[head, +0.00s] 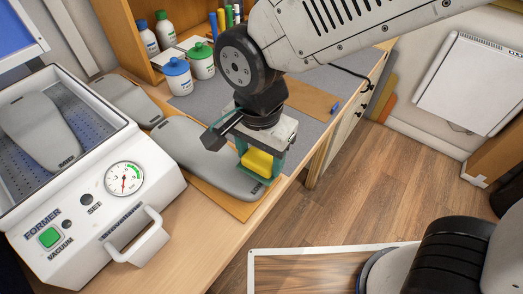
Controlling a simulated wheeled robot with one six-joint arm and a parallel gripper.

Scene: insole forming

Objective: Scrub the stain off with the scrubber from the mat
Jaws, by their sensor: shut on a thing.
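My gripper (259,168) points down at the front edge of the workbench and is shut on a yellow scrubber (256,162). I cannot tell whether the scrubber touches the surface below. A grey mat (213,95) covers the back part of the bench, partly hidden by my arm. No stain can be made out; the surface under and behind the gripper is hidden.
A white vacuum former (75,200) with a gauge and handle stands at the left. Blue- and green-capped jars (177,82), bottles and markers stand at the back. A brown sheet (311,98) lies behind the gripper. The bench edge drops to the wood floor at the right.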

